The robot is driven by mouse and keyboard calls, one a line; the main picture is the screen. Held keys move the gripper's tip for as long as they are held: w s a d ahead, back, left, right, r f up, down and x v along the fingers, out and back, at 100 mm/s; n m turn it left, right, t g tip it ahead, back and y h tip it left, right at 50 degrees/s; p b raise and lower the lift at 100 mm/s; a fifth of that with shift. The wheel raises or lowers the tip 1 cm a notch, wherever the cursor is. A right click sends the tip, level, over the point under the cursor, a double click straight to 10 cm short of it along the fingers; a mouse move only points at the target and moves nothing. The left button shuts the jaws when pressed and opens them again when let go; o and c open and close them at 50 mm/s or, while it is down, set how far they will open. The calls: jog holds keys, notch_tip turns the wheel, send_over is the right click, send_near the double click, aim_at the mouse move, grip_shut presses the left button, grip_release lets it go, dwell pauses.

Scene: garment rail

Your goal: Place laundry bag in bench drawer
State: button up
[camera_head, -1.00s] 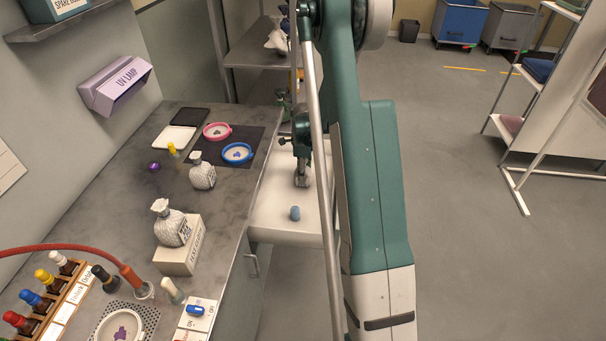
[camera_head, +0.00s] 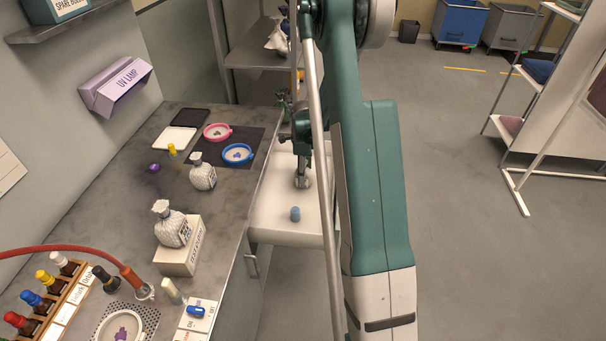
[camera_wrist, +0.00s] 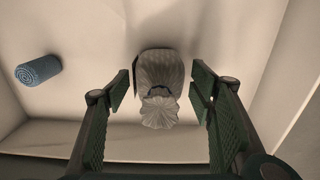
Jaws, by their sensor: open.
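A pale laundry bag (camera_wrist: 162,72) with a gathered neck rests on the white floor of the open bench drawer (camera_head: 272,212). It shows small in the head view (camera_head: 301,181), below my gripper (camera_head: 302,152). In the wrist view my gripper (camera_wrist: 160,92) is open, with one finger on each side of the bag's neck and a visible gap on both sides. Two similar bags are on the bench: one (camera_head: 203,177) stands on the top, the other (camera_head: 172,230) sits on a white box. My arm hides the drawer's right part.
A blue rolled cloth (camera_wrist: 39,70) lies in the drawer, left of the bag in the wrist view. The grey bench (camera_head: 125,205) carries pink and blue rings, a bottle rack (camera_head: 45,300) and a red hose. Open floor (camera_head: 460,230) lies right of my arm.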

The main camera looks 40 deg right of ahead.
notch_tip(320, 180, up, 11)
jog(key=shift+f+p, duration=0.15)
jog(key=shift+p, duration=0.9)
jog(key=shift+a+r, duration=0.25)
jog(key=shift+r, duration=0.1)
jog(key=s+a+r+n+t, duration=0.2)
jog(key=s+a+r+n, duration=0.35)
jog(key=a+r, duration=0.5)
jog(key=s+a+r+n+t, duration=0.1)
jog(key=s+a+r+n, duration=0.3)
jog(key=a+r+n, duration=0.5)
jog(key=s+a+r+n+t, duration=0.2)
jog(key=s+a+r+n, duration=0.1)
jog(key=s+a+n, duration=0.3)
jog(key=s+a+r+n+t, duration=0.2)
jog(key=s+a+n, duration=0.4)
jog(key=s+a, duration=0.5)
jog(key=shift+s+a+r, duration=0.25)
jog(key=shift+s+r, duration=0.25)
jog(key=shift+s, duration=1.45)
jog(key=shift+n, duration=0.25)
